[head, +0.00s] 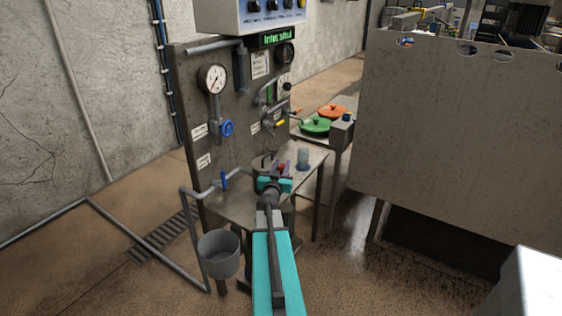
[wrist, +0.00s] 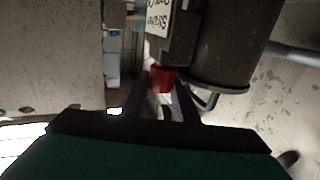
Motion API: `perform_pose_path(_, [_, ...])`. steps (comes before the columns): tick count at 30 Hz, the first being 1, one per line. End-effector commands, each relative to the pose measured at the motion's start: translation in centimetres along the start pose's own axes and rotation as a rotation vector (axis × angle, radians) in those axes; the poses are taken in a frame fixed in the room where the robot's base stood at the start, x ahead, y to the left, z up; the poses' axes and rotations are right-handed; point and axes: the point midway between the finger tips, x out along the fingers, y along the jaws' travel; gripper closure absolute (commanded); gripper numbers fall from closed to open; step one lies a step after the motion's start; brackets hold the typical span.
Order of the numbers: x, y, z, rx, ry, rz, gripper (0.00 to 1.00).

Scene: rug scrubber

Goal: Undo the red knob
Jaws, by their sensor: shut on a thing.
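The red knob (wrist: 161,78) shows between my two fingers in the wrist view, partly hidden by them. My gripper (wrist: 161,93) is shut on it, in front of a dark cylindrical body (wrist: 226,45) with a white label beside it. In the head view my arm reaches to the small metal table at the panel's foot. There a bit of red (head: 284,167) shows just past my gripper (head: 277,176), and the wrist hides most of what lies there.
A dark panel (head: 225,150) carries a gauge (head: 213,79), a blue valve wheel (head: 227,128) and pipes. A grey bucket (head: 219,255) stands left of my arm. A glass (head: 303,158) stands close to my gripper. Green (head: 315,125) and orange (head: 332,110) lids lie farther back.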

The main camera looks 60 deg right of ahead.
Motion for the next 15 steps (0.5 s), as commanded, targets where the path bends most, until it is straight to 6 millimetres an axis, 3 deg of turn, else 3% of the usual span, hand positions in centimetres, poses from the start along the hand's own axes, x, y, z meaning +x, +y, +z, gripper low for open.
perform_pose_path(1, [0.18,-0.17,-0.73,-0.001,0.004,0.007,0.96])
perform_pose_path(15, [0.1,-0.21,-0.75,-0.002,0.007,0.079,0.96])
